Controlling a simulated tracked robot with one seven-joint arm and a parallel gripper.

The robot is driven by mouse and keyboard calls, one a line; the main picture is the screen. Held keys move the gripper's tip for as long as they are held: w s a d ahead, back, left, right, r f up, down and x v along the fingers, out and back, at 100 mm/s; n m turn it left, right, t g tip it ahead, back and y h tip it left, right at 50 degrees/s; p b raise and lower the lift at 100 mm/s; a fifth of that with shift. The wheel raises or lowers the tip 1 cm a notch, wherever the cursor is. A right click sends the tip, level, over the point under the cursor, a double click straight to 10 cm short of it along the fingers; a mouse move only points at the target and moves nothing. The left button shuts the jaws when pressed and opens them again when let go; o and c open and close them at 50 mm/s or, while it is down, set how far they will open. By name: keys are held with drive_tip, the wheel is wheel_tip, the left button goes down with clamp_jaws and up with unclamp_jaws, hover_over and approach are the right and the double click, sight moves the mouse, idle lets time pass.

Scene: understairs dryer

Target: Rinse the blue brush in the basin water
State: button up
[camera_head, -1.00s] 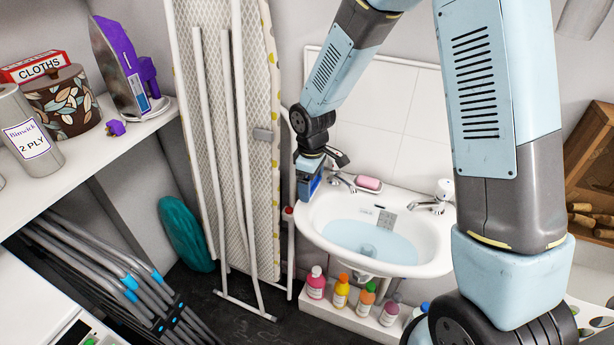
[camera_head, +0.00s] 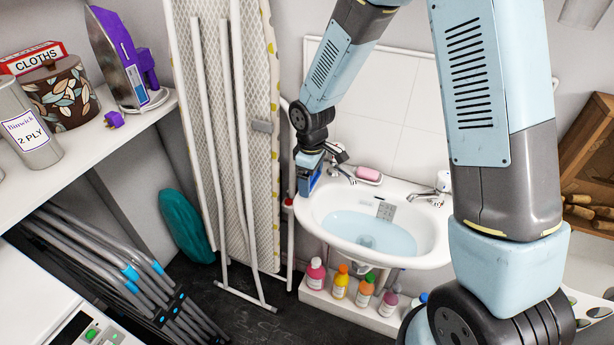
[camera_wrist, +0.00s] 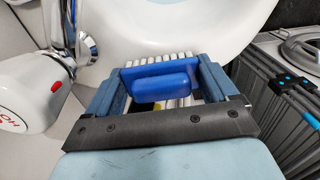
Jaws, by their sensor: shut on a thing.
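My gripper (camera_wrist: 160,88) is shut on the blue brush (camera_wrist: 160,80), which lies between the two fingers with its white bristles showing beyond the blue back in the wrist view. In the head view the gripper (camera_head: 309,182) is over the left rim of the white basin (camera_head: 425,257), beside the left tap. The basin rim also shows behind the brush in the wrist view (camera_wrist: 180,25). Pale blue water (camera_head: 375,228) lies in the basin, to the right of the brush. In the head view the brush is mostly hidden by the gripper.
A pink soap (camera_head: 368,174) sits at the basin's back edge. A right tap (camera_head: 441,186) stands on the rim. Several bottles (camera_head: 340,283) stand on a ledge below. An ironing board (camera_head: 262,170) leans close to the left of the gripper.

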drive_tip(key=shift+f, duration=0.15)
drive_tip(key=o, duration=0.8)
drive_tip(key=shift+r, duration=6.9)
